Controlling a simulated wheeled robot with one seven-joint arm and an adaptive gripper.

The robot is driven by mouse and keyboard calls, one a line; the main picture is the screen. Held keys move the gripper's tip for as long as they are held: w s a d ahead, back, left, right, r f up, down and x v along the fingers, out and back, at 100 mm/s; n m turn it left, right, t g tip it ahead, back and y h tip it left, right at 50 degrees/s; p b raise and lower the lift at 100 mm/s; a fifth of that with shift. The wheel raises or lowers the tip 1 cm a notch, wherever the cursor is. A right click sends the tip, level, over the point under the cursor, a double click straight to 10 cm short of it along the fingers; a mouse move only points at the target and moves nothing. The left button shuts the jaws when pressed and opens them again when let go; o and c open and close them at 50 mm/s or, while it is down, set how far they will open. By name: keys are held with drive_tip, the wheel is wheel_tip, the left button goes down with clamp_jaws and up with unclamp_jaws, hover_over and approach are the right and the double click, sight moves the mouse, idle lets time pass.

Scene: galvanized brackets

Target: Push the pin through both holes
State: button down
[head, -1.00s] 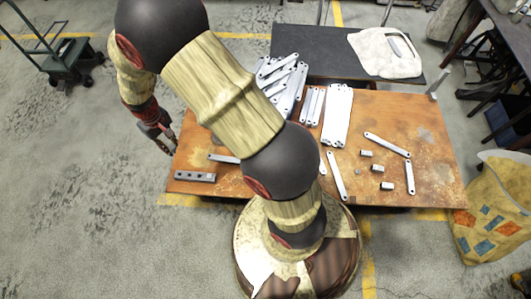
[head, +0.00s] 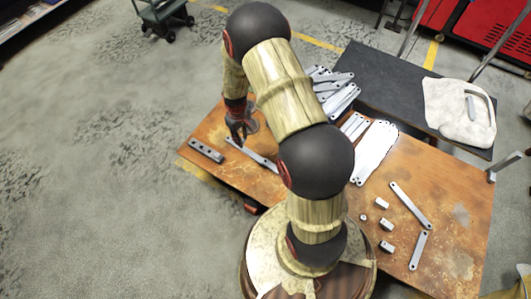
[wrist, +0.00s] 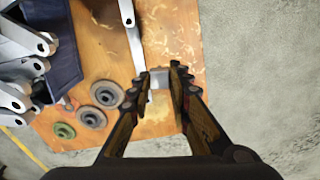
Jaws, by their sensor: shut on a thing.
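My gripper (head: 237,136) hangs over the left part of the brown table, above a flat grey metal strip (head: 262,160). In the wrist view, its fingers (wrist: 160,82) are shut on a short grey metal piece (wrist: 159,79). Whether this piece is the pin I cannot tell. A long pale strip (wrist: 135,45) lies just above the fingertips in that view. A grey block with several dark holes (head: 206,150) lies left of my gripper. No pin is visible inside a hole.
Short metal cylinders (head: 387,225) and two links (head: 411,205) lie on the table's right (head: 455,170). Stacked flat links (head: 373,150) lie behind my arm. The wrist view shows round discs (wrist: 106,93) and a dark blue container (wrist: 60,50).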

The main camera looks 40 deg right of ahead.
drive_tip(key=shift+n, duration=0.5)
drive_tip(key=shift+s+d+f+b, duration=1)
drive_tip(key=shift+d+f, duration=0.4)
drive_tip(key=shift+f, duration=1.3)
drive_tip(key=shift+s+d+f+b, duration=0.95)
drive_tip(key=shift+d+f, duration=0.45)
drive_tip(key=shift+f, duration=1.35)
drive_tip(key=shift+s+d+f+b, duration=1)
drive_tip(key=shift+d+f, duration=0.4)
drive_tip(key=shift+f, duration=1.3)
drive_tip(key=shift+f+b, duration=1.1)
drive_tip(key=shift+f, duration=0.55)
drive_tip(key=c, duration=1.6)
unclamp_jaws()
drive_tip(key=shift+r, duration=0.1)
wheel_tip(320, 180, up, 12)
drive_tip(key=shift+f, duration=0.1)
